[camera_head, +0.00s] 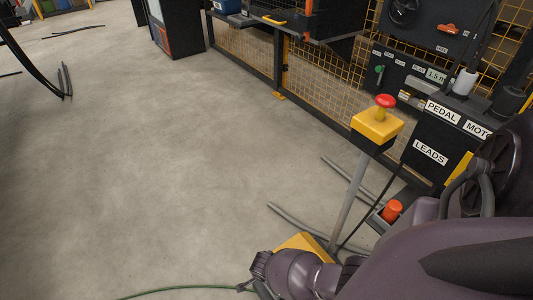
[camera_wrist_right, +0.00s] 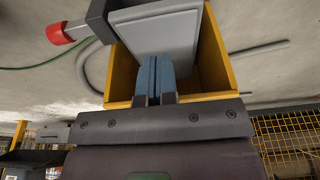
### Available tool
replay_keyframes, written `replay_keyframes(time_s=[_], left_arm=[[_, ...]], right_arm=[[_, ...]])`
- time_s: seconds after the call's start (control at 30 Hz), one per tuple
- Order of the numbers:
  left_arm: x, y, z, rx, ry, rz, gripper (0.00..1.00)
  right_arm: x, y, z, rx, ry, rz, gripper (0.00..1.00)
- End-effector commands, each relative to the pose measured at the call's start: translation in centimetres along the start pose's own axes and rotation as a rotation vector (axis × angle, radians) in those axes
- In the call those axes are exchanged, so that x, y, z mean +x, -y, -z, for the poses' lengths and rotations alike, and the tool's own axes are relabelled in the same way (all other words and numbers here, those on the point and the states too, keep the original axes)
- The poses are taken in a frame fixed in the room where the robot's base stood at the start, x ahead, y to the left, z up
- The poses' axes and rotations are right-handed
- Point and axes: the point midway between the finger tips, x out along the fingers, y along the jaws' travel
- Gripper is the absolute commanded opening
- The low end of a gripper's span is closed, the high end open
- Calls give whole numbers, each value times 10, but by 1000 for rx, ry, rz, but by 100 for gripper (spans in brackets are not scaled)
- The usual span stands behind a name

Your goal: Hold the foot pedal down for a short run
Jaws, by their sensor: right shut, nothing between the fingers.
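The foot pedal shows in the right wrist view as a grey plate (camera_wrist_right: 158,30) inside a yellow open-fronted housing (camera_wrist_right: 213,60). In the head view only a yellow part of the housing (camera_head: 303,243) shows at the bottom, behind my right wrist. My right gripper (camera_wrist_right: 157,62) is shut and empty, its blue-grey fingers together inside the housing with their tips over the plate's lower edge. I cannot tell whether they touch the plate or how far down it is. In the head view the right fingertips are hidden by my own arm. My left gripper is not in view.
A yellow box with a red button (camera_head: 385,101) stands on a grey post. Behind it are a black cabinet labelled PEDAL (camera_head: 443,112) and a yellow mesh fence (camera_head: 330,75). Grey rods (camera_head: 350,178) and a green cable (camera_head: 190,288) lie on the floor. The floor at left centre is clear.

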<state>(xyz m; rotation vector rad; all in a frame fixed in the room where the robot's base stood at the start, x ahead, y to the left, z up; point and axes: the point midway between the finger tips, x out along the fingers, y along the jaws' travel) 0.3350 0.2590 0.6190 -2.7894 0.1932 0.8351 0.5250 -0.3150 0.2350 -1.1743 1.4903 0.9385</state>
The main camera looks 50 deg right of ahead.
Motion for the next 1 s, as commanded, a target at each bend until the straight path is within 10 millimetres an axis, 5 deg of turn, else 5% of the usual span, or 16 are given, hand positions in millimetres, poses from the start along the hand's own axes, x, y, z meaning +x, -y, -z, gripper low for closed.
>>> replay_keyframes(time_s=[0.3,1.0], left_arm=[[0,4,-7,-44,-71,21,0],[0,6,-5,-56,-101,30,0]], right_arm=[[30,-4,-12,-2,-1,-6,0],[36,1,-11,0,0,-1,0]])
